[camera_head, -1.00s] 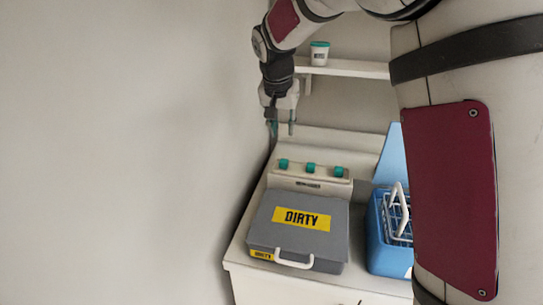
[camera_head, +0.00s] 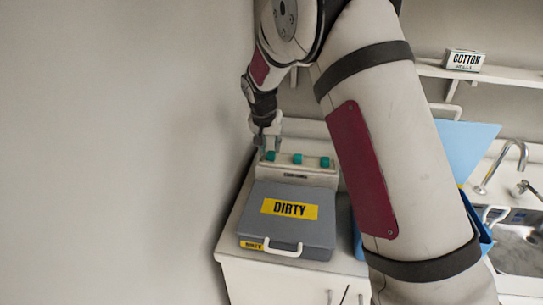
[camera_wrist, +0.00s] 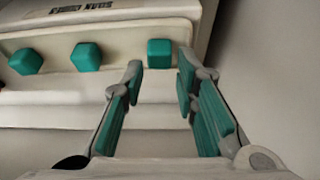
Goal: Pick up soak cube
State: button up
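Three teal soak cubes sit in a row on a white holder (camera_head: 308,178): a left one (camera_head: 270,156), a middle one (camera_head: 297,159) and a right one (camera_head: 324,162). In the wrist view the row is reversed, and the cube at the right end (camera_wrist: 159,52) shows in line with the gap between my fingertips, a little beyond them. My gripper (camera_head: 269,146) is open and empty, pointing down close to the left cube in the head view. Its teal-padded fingers also show spread apart in the wrist view (camera_wrist: 160,80). Contact with the cube is not visible.
A closed grey case (camera_head: 255,220) marked DIRTY lies in front of the holder. A wall is close on the left. My arm hides most of the blue container (camera_head: 484,228). A sink (camera_head: 520,246) and a shelf (camera_head: 500,76) with a cotton box (camera_head: 463,60) are right.

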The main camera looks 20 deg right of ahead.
aim_at(271, 153)
jog(key=shift+x, duration=1.55)
jog(key=shift+c, duration=0.4)
jog(key=c, duration=0.4)
jog(key=shift+c, duration=0.3)
jog(key=shift+r, duration=0.15)
